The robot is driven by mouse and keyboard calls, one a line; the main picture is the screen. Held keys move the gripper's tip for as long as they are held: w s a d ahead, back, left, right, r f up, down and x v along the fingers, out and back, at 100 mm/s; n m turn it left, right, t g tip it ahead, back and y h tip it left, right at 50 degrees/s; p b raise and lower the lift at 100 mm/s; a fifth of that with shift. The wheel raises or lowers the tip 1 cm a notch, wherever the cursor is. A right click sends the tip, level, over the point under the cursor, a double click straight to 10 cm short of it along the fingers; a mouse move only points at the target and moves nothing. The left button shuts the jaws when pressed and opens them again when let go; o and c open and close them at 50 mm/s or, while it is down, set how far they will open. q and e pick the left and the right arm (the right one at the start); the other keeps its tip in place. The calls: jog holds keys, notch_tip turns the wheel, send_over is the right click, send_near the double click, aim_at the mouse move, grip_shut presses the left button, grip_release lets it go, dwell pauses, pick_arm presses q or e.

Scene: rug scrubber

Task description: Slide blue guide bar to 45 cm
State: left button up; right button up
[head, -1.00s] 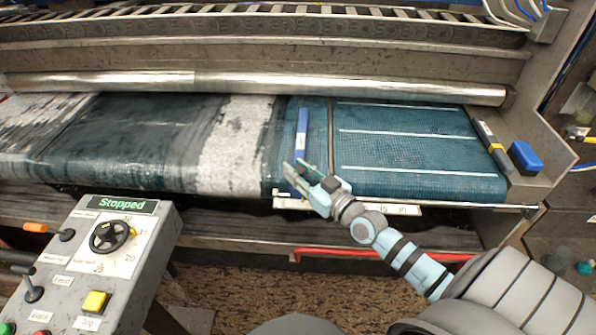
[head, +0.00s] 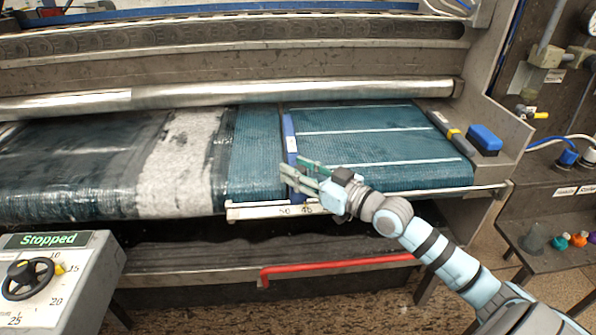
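The blue guide bar (head: 290,138) lies across the teal mesh belt, just at a dark seam, in the middle of the head view. My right gripper (head: 292,166) is at its near end, with one green finger on each side of it, closed around it. The fingers partly hide that end. A white scale strip (head: 258,211) runs along the front edge below. My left gripper is not in view.
A control box (head: 62,278) reading "Stopped" stands at lower left. A red bar (head: 340,264) runs below the belt. A blue block (head: 485,139) and a grey-and-yellow tool (head: 446,125) rest on the right end. A metal roller (head: 290,92) spans behind.

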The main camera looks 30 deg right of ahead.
jog(key=shift+r, duration=0.1)
notch_tip(320, 180, up, 10)
jog(key=shift+f, duration=0.1)
dwell(0.3)
jog(key=shift+f, duration=0.1)
